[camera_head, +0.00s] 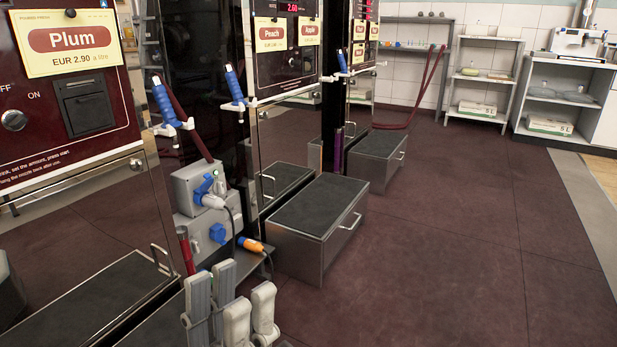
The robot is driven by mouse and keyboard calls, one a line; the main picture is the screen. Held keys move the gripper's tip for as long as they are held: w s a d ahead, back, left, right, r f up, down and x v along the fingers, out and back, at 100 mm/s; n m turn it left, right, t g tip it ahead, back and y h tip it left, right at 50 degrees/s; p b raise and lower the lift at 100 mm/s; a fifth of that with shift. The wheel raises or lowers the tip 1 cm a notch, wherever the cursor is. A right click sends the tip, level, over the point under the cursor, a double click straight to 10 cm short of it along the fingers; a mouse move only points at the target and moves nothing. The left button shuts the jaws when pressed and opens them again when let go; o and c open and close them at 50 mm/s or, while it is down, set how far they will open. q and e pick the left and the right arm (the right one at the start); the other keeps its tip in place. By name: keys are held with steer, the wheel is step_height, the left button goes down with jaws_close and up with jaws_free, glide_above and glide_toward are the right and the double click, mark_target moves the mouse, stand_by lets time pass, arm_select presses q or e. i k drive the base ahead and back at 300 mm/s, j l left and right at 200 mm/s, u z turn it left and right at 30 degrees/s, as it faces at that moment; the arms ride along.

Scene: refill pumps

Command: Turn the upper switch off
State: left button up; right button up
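A grey box (191,221) stands low on the column between the Plum and Peach pumps. The upper switch (203,187) is a blue knob on its upper part, with a grey plug and dark cable beside it. A second blue switch (218,233) sits lower on the same box. My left gripper (230,294) is at the bottom edge, in front of and below the box. Its grey fingers point up, look apart and hold nothing visible; they do not touch the switch. My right gripper is not clearly in view.
Blue-handled nozzles (164,103) hang above with a dark red hose. The floor (430,250) at right is clear.

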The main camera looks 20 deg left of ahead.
mark_target(217, 187)
steer(key=i+l, duration=0.2)
steer(key=i, duration=0.3)
steer(key=i+l+z, duration=0.15)
steer(key=i, duration=0.4)
steer(key=i+l, duration=0.2)
steer(key=i, duration=0.3)
steer(key=i+u, duration=0.45)
steer(key=i+l+u, duration=0.1)
steer(key=i+u, duration=0.35)
steer(key=i+l+u, duration=0.25)
steer(key=i+u, duration=0.5)
steer(key=u, duration=0.2)
steer(key=i+l+u, duration=0.15)
steer(key=u, duration=0.3)
steer(key=i+l, duration=0.05)
steer(key=i, duration=0.05)
